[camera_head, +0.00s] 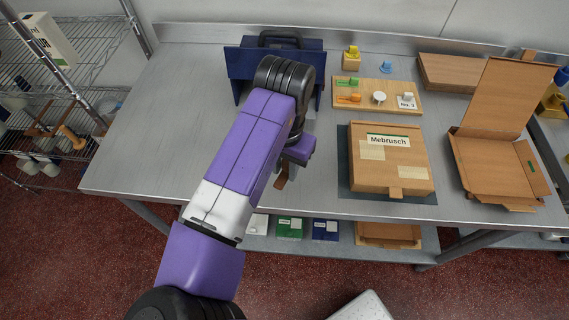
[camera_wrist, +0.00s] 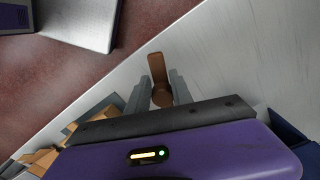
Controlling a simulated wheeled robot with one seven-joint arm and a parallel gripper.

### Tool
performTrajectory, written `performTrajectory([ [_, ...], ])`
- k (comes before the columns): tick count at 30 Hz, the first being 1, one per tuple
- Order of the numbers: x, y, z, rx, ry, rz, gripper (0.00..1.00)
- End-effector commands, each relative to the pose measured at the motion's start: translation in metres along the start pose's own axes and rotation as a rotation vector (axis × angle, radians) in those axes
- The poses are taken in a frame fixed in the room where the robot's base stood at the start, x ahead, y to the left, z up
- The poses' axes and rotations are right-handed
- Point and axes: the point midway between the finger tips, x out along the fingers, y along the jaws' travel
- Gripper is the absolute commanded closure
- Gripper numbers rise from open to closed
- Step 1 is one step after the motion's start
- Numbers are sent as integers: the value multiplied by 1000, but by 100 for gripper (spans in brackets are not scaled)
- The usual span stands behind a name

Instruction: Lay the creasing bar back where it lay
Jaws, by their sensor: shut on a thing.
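The creasing bar, a short brown piece (camera_wrist: 157,68), is between the two grey fingers of my gripper (camera_wrist: 160,80) in the wrist view. The fingers are shut on it, and its rounded end sticks out past the fingertips. In the head view my gripper (camera_head: 289,172) is over the front part of the steel table (camera_head: 150,150), left of the closed box. The brown bar (camera_head: 281,181) shows just below it there. I cannot tell whether the bar touches the table top. My arm hides part of the table behind it.
A closed cardboard box labelled Mebrusch (camera_head: 410,172) lies on a dark mat (camera_head: 344,180) to the right. An open box (camera_head: 497,171) stands farther right. A dark blue case (camera_head: 240,62) and a wooden board with small items (camera_head: 350,83) are at the back. The table's left side is clear.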

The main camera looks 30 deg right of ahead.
Motion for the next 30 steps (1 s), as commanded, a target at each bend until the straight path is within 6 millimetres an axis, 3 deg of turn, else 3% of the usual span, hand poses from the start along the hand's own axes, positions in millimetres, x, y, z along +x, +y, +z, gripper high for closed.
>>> performTrajectory([
  [18,58,0,0,-1,1,1,100],
  [30,70,-1,0,0,0,-1,100],
])
